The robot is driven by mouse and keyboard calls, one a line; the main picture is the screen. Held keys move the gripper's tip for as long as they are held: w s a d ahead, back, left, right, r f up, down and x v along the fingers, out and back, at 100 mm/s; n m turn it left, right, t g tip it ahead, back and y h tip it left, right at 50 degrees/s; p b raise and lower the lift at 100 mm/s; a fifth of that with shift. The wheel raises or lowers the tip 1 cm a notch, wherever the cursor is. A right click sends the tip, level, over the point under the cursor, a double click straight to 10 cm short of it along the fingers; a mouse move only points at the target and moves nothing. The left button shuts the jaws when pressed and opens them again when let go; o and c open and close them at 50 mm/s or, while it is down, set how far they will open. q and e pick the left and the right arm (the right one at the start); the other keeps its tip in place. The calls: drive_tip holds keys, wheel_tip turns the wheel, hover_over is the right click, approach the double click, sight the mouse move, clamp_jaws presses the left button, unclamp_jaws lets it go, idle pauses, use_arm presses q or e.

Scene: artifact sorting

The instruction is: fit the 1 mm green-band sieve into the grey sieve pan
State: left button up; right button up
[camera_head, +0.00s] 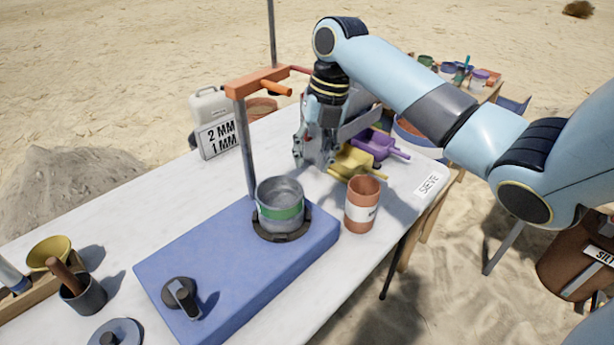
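The green-band sieve (280,212) is a grey round vessel with a green stripe around its side. It stands upright inside a dark ring holder (283,236) on the blue base. The grey sieve pan cannot be told apart from the grey metal below the green band. My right gripper (316,163) points down over the table, behind and to the right of the sieve, apart from it. Its finger gap is hard to make out, and no held object shows. My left gripper is not in view.
An orange-topped post (243,140) rises beside the sieve. A terracotta cup (362,203) stands to its right. Yellow (352,163) and purple (376,145) scoops lie by my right gripper. A black knob (181,297) sits on the blue base (220,262).

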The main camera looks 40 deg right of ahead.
drive_tip(key=r, duration=0.3)
drive_tip(key=shift+s+d+r, duration=0.2)
drive_tip(key=shift+d+r, duration=0.1)
drive_tip(key=shift+r, duration=0.05)
